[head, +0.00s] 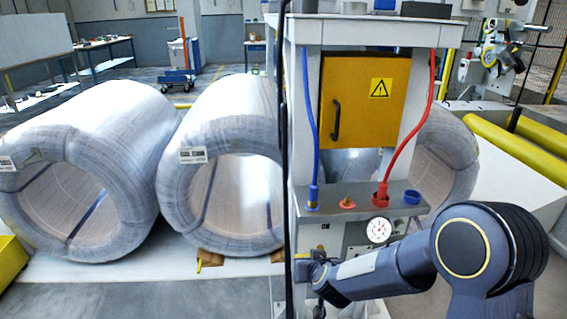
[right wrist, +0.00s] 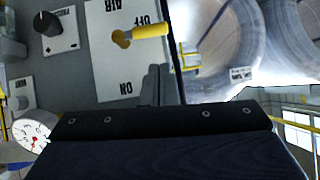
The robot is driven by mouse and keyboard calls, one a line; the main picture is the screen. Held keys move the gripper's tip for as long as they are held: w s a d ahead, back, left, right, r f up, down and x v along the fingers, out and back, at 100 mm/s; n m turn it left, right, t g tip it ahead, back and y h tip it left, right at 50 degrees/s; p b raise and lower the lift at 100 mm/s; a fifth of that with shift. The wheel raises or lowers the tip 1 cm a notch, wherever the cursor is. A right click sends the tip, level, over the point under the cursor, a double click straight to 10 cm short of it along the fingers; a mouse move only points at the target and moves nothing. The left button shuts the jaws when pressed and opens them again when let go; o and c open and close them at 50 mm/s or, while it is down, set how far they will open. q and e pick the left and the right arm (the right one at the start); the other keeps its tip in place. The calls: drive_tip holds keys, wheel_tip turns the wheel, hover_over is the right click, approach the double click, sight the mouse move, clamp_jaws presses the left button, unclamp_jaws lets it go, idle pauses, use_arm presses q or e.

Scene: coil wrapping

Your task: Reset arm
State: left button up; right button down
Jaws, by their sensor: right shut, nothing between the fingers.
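My right arm comes in from the right in the head view, and my right gripper (head: 318,282) is at the lower front of the wrapping machine (head: 300,130). It is shut and empty. In the right wrist view the dark gripper body (right wrist: 160,122) fills the lower middle. Above it is a white air plate (right wrist: 110,70) marked ON and OFF, with a yellow lever (right wrist: 150,31). The lever points right, just beyond the OFF lettering, and the gripper body is apart from it. My left gripper is in neither view.
Two wrapped coils (head: 95,125) (head: 235,120) stand left of the machine; another coil (head: 445,155) sits behind it. A blue hose (head: 310,120) and a red hose (head: 412,120) reach the panel. A dial gauge (head: 378,230) is close to my right forearm.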

drive_tip(key=s+d+r+y, duration=0.2)
drive_tip(key=s+d+r, duration=0.1)
drive_tip(key=s+r, duration=0.4)
drive_tip(key=s+d+r+m+g, duration=0.1)
drive_tip(key=s+d+g, duration=0.1)
drive_tip(key=s, duration=0.7)
drive_tip(key=s+d+r+g, duration=0.1)
drive_tip(key=s+d, duration=0.2)
drive_tip(key=s, duration=0.5)
drive_tip(key=s+d+r+m+g, duration=0.1)
drive_tip(key=s+d+r+g, duration=0.1)
drive_tip(key=s, duration=0.7)
wheel_tip(320, 180, up, 12)
drive_tip(key=p, duration=1.3)
drive_tip(key=shift+s+d+r, duration=0.15)
drive_tip(key=shift+s+d, duration=0.05)
drive_tip(key=shift+d, duration=0.05)
